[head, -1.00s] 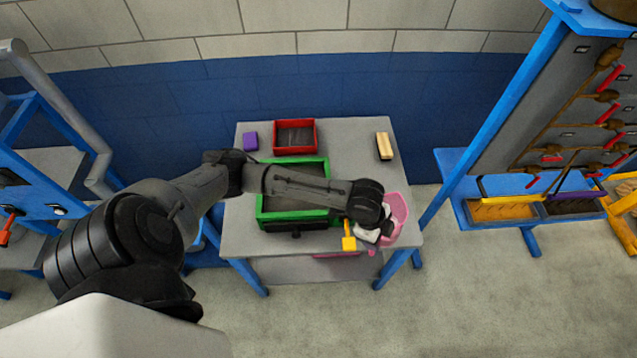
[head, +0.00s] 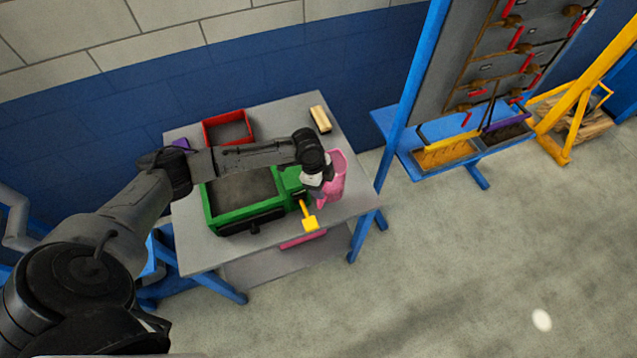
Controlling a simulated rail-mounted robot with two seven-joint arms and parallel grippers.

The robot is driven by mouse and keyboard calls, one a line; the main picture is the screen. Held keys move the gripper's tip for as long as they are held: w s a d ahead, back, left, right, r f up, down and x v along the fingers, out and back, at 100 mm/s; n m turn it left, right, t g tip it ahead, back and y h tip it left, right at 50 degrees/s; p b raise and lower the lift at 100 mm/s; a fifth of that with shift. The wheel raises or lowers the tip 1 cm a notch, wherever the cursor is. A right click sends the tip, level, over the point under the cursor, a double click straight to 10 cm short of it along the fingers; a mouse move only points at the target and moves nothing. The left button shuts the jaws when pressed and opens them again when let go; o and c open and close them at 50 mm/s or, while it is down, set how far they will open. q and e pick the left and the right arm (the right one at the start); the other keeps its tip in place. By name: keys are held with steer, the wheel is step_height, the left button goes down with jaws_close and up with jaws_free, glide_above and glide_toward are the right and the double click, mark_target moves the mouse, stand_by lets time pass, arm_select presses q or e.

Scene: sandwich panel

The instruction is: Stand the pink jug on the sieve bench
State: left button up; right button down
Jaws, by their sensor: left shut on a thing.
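The pink jug (head: 338,178) is at the right end of the grey-topped bench (head: 200,247), beside the green sieve box. My left gripper (head: 318,184) reaches across the bench from the left and is shut on the jug; the wrist hides part of the jug's left side. The jug looks about upright. I cannot tell whether its base touches the bench top. My right gripper does not show.
A green sieve box (head: 238,219) with a yellow-ended handle (head: 310,223) stands close left of the jug. A red tray (head: 228,128), a wooden-topped brush (head: 320,119) and a purple block (head: 181,144) lie farther back. A blue-framed panel rack (head: 405,100) stands to the right.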

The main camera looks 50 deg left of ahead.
mark_target(333, 192)
arm_select(q)
steer(key=shift+w+a+f, duration=0.35)
steer(key=shift+a+f, duration=0.15)
steer(key=shift+f, duration=0.55)
steer(key=shift+w+a+f, duration=0.35)
steer(key=shift+a+f, duration=0.2)
steer(key=shift+f, duration=0.45)
steer(key=shift+w+a+f, duration=0.35)
steer(key=shift+a+f, duration=0.15)
steer(key=shift+f, duration=0.55)
steer(key=o, duration=1.3)
